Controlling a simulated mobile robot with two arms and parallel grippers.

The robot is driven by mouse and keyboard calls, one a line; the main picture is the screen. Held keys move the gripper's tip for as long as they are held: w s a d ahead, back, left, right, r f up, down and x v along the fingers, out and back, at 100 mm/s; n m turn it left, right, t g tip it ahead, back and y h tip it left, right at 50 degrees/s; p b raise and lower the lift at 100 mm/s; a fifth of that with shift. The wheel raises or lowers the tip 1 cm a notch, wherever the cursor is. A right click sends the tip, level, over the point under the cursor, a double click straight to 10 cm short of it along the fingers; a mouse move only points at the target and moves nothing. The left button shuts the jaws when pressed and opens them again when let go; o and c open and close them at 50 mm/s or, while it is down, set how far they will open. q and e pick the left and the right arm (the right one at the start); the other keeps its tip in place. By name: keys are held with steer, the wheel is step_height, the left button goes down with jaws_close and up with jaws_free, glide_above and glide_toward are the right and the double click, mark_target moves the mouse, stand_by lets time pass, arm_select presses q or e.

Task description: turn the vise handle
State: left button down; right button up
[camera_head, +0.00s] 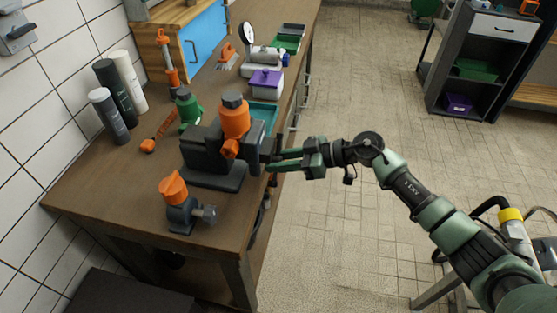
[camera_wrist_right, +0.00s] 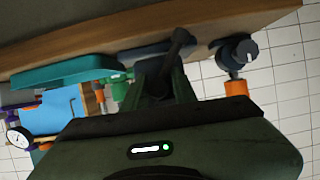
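The dark grey vise (camera_head: 205,152) stands on the brown workbench near its right edge. Its dark handle (camera_wrist_right: 180,42) shows in the right wrist view as a tilted bar with a knob at its end. In the head view the handle is small and partly hidden by the fingers. My right gripper (camera_head: 274,160) reaches in from the right at the bench edge, its two green fingers apart. In the right wrist view the fingers (camera_wrist_right: 165,88) point at the handle, with the bar close to the right finger. I cannot tell whether they touch. My left gripper is not in view.
An orange bottle (camera_head: 235,118) with a grey cap is beside or on the vise. A smaller orange-topped device (camera_head: 176,190) stands nearer. A green bottle (camera_head: 188,110), teal tray (camera_head: 264,112) and purple-lidded box (camera_head: 265,82) lie beyond. The floor (camera_head: 340,90) right of the bench is clear.

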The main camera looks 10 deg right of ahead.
jaws_close()
steer(key=shift+d, duration=0.1)
steer(key=shift+f, duration=0.15)
stand_by(2.1)
